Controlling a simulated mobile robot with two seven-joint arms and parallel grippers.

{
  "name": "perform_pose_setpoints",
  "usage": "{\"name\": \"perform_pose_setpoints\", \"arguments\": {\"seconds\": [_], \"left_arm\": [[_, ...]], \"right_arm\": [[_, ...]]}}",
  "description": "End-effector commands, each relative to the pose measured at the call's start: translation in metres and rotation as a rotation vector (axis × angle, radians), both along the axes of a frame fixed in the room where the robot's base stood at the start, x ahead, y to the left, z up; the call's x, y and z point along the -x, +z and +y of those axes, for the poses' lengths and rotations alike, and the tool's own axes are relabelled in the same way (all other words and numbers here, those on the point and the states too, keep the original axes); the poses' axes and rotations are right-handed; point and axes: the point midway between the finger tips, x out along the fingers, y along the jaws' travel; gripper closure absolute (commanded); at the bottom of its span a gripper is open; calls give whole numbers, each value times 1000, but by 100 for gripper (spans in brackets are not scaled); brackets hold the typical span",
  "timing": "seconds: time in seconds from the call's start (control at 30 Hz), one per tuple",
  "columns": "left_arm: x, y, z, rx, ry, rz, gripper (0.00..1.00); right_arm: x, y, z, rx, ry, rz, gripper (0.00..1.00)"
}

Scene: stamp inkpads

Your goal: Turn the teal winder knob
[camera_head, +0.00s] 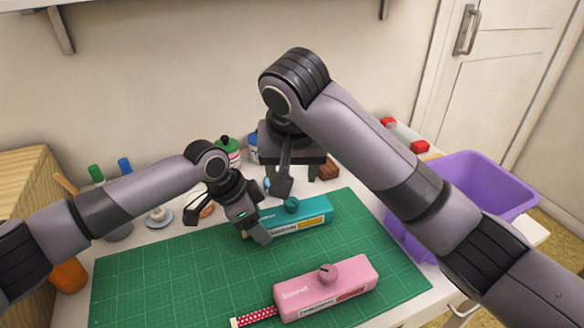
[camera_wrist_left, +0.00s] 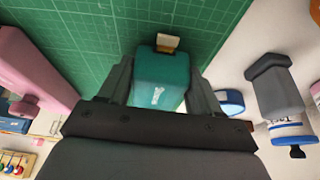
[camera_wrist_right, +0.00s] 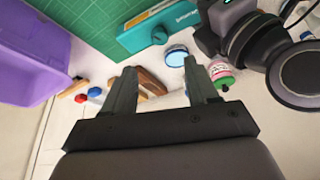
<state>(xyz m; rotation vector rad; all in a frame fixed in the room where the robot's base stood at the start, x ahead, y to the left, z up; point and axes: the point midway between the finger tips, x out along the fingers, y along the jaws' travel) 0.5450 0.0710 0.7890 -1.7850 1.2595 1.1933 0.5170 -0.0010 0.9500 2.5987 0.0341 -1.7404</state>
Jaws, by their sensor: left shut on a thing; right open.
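The teal winder (camera_head: 318,220) lies on the green cutting mat with its teal knob (camera_head: 291,204) on top. My left gripper (camera_head: 254,230) is shut on the winder's left end; the left wrist view shows the teal body (camera_wrist_left: 161,84) between its two fingers. The knob is not visible there. My right gripper (camera_wrist_right: 162,80) is open and empty. In the head view its finger (camera_head: 281,184) hangs just behind and above the knob. In the right wrist view the knob (camera_wrist_right: 159,36) lies beyond the fingertips, not between them.
A pink winder (camera_head: 345,288) with a dark pink knob and a red dotted strip lies at the front of the mat (camera_head: 150,290). A purple bin (camera_head: 485,180) stands at the right. Bottles, including a green-capped one (camera_head: 230,150), and small items crowd the back.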

Motion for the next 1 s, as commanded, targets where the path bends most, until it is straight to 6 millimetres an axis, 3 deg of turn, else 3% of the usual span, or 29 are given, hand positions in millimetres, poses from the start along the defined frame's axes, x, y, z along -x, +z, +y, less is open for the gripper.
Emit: {"name": "perform_pose_setpoints", "arguments": {"seconds": [0.3, 0.47, 1.0], "left_arm": [[0, 0, 0, 1, 0, 0, 70], [0, 0, 0, 1, 0, 0, 70], [0, 0, 0, 1, 0, 0, 70]], "right_arm": [[-1, 0, -1, 9, 14, -9, 42], [-8, -1, -7, 78, 127, -78, 42], [-29, -9, -34, 748, 960, -430, 42]]}}
